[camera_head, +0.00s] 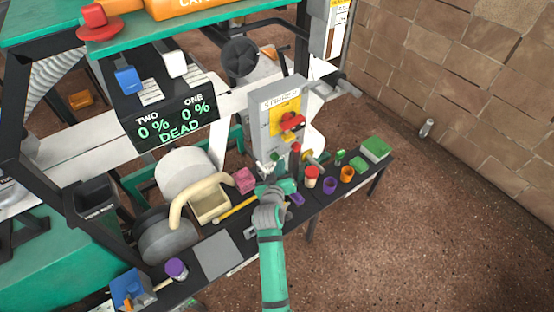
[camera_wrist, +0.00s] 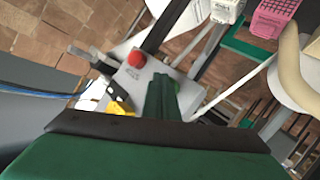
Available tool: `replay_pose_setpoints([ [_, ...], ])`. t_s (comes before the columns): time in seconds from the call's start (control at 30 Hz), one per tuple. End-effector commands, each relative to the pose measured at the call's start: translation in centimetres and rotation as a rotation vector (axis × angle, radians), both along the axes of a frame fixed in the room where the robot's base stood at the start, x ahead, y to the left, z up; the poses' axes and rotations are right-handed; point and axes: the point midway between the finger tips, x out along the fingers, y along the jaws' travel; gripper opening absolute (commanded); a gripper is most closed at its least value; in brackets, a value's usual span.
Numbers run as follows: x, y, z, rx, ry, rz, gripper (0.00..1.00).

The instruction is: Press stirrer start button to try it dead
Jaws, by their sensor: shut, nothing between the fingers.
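A grey control box (camera_head: 262,112) stands on the dark bench, with a lettered label, a yellow plate and a red rotary handle (camera_head: 291,122). Below it, a small red knob (camera_head: 296,147) shows, with small green and white parts just above my gripper. I cannot tell for sure which part is the start button. My gripper (camera_head: 277,184) is shut and empty, low in front of the box. In the wrist view, my shut fingers (camera_wrist: 162,90) reach over a grey panel (camera_wrist: 145,75) with a round red knob (camera_wrist: 136,59). They hide part of the panel, so contact cannot be told.
A display (camera_head: 172,122) reads zero percent for TWO and ONE, and DEAD. The bench also holds a pink block (camera_head: 244,180), a cream tray (camera_head: 210,206), purple and orange cups (camera_head: 347,174) and a green block (camera_head: 376,148). Open floor lies to the right.

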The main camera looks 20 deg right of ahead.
Motion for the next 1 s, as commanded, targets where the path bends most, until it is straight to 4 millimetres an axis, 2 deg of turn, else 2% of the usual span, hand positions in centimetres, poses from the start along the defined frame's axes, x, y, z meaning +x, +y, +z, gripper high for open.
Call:
replay_pose_setpoints([
  [1.0,0.71,0.23,-0.07,0.000,0.001,0.000,0.00],
])
